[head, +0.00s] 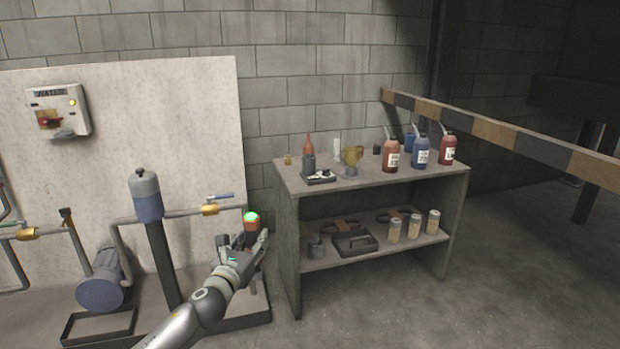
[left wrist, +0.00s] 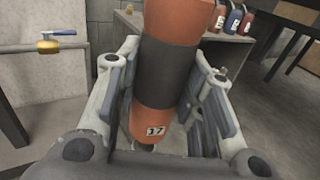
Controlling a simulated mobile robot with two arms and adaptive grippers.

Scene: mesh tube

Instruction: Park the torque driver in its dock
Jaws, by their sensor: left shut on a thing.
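The torque driver (head: 251,225) is an orange tool with a dark band and a green light glowing on its top. I cannot tell for sure which thing is the dock. My right gripper is not in view.
A grey bench (head: 380,178) stands right of the gripper, with a black tray (head: 319,178), a brass-coloured cup (head: 352,158) and several bottles on top. Its lower shelf (head: 345,254) holds jars and a dark box. Left are pipes and a blue-grey pump (head: 101,291). A striped barrier (head: 500,131) runs behind.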

